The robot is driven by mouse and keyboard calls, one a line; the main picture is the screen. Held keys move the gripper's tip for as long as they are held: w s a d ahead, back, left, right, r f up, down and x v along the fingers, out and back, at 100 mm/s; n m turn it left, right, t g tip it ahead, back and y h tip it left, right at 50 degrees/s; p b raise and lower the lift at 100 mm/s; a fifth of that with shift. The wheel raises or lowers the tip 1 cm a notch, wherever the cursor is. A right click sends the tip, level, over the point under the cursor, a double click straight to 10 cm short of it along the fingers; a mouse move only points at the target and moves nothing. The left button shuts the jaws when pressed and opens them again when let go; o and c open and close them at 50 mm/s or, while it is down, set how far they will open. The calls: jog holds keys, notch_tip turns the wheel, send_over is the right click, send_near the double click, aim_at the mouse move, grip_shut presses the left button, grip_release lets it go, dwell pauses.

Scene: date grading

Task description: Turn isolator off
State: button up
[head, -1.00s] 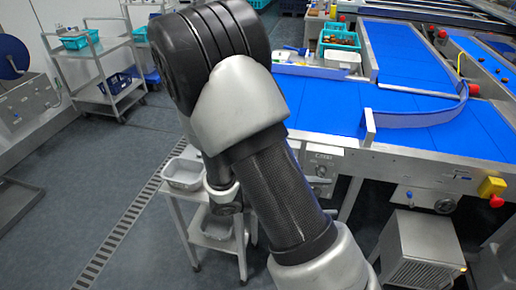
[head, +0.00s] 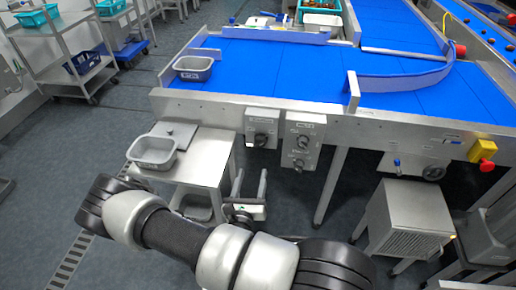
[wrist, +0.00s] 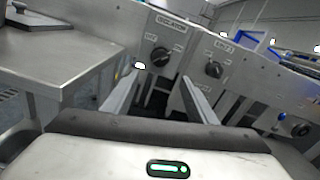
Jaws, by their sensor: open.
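The isolator panel (wrist: 170,38) is a grey plate labelled ISOLATOR with a black rotary knob (wrist: 159,57), in the upper middle of the wrist view. In the head view the isolator knob (head: 261,140) is on the front of the conveyor frame. The knob's exact setting is too small to read surely. My gripper (wrist: 160,79) is open and empty, its two fingers pointing toward the panel with the knob between and beyond their tips, apart from it. In the head view my gripper (head: 249,186) is below the isolator, beside the small steel table.
A second control panel (head: 301,138) with more knobs is just right of the isolator. A steel table (head: 203,165) with a grey tub (head: 153,152) stands left. The blue conveyor (head: 270,75) is above. A grey cabinet (head: 405,222) stands at right.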

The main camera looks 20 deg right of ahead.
aim_at(259, 146)
jog(key=b+x, duration=0.1)
jog(key=x, duration=1.3)
jog(key=c, duration=1.1)
